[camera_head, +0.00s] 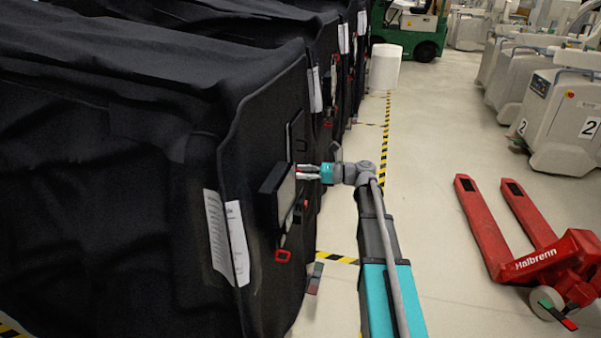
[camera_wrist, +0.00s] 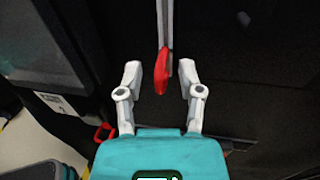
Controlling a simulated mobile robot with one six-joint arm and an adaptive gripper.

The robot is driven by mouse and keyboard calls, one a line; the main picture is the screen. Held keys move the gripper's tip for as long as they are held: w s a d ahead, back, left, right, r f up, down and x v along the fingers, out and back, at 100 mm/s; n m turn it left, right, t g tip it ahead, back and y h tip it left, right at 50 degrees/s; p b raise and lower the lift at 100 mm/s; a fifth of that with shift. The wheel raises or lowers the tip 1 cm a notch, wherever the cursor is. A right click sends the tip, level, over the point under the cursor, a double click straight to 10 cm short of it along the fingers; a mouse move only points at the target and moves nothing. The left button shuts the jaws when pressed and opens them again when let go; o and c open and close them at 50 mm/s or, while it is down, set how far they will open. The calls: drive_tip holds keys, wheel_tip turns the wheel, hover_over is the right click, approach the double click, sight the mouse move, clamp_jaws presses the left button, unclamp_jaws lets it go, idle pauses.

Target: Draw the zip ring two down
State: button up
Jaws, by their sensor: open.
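In the wrist view a red pull tab (camera_wrist: 161,72) hangs at the lower end of a pale grey strip (camera_wrist: 165,22) on dark cloth. My gripper (camera_wrist: 160,78) is open around it, one pale finger on each side, with a gap showing on both sides. In the head view my gripper (camera_head: 299,171) is at the side of the nearest black-covered cart (camera_head: 262,130), with a bit of red between its fingers. A red ring (camera_head: 283,255) hangs lower on that cover; a red ring also shows at lower left in the wrist view (camera_wrist: 104,131). Whether either is the zip ring, I cannot tell.
A dark box (camera_head: 275,193) juts from the cover beside my gripper. White papers (camera_head: 228,240) hang to its left. More covered carts stand behind. A red pallet truck (camera_head: 520,250) stands at right, with clear floor between it and my arm.

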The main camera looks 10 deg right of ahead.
drive_tip(key=v, duration=1.1)
drive_tip(key=shift+d, duration=0.2)
drive_tip(key=s+a+f+n+g+h, duration=0.5)
drive_tip(key=s+a+f+n+h, duration=0.5)
drive_tip(key=s+a+f+n, duration=0.4)
drive_tip(key=s+a+f+n+h, duration=0.1)
drive_tip(key=s+f+n+h, duration=0.4)
drive_tip(key=s+n+h, duration=0.25)
wheel_tip(320, 180, up, 21)
drive_tip(key=w+p, duration=0.1)
drive_tip(key=p, duration=2)
drive_tip(key=shift+a+g, duration=0.15)
drive_tip(key=shift+g, duration=0.25)
drive_tip(key=shift+y, duration=0.25)
